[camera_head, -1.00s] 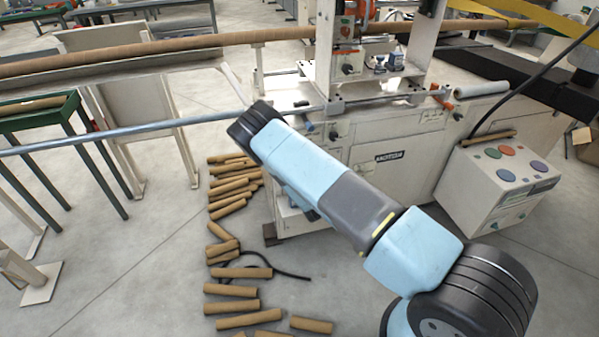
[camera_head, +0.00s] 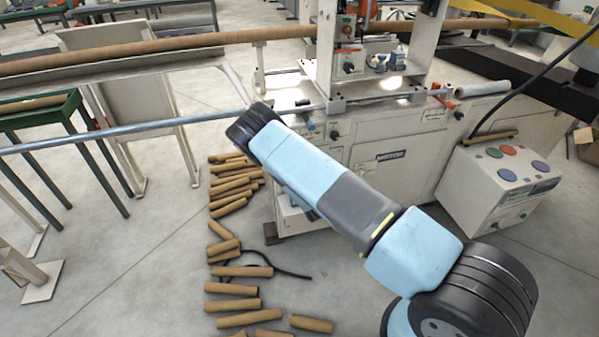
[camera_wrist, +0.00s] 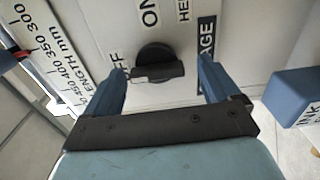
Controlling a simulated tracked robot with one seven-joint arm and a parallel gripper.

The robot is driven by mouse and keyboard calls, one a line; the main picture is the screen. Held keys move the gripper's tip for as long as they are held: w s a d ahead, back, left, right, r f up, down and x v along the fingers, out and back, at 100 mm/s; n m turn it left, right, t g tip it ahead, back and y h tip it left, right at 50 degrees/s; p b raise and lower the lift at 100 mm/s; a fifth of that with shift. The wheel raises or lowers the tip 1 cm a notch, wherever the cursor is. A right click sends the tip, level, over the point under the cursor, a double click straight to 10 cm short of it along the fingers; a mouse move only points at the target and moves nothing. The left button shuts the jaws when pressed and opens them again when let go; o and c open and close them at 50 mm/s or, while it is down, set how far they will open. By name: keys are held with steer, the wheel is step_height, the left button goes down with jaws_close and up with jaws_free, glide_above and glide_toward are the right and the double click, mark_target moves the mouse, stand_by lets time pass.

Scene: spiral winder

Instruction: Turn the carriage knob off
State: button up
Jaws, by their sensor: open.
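The carriage knob (camera_wrist: 158,64) is a round black knob with a raised bar across it, on a pale panel in the wrist view. Its bar lies nearly crosswise in the picture. The OFF label is left of it, partly covered by a finger; the ON label is above it. A label ending in "AGE" is to the right, partly hidden. My gripper (camera_wrist: 162,70) is open, with one blue finger on each side of the knob. Gaps show between fingers and knob; I cannot tell their depth. In the head view my arm hides the gripper and this knob.
A blue block-shaped part (camera_wrist: 295,95) stands right of my gripper in the wrist view. A length scale (camera_wrist: 50,65) is at the left. In the head view the winder (camera_head: 395,155) stands behind my arm. Several cardboard tubes (camera_head: 232,290) lie on the floor.

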steer(key=v, duration=1.3)
steer(key=shift+s+d, duration=0.15)
steer(key=shift+s, duration=0.2)
steer(key=shift+w+r, duration=0.1)
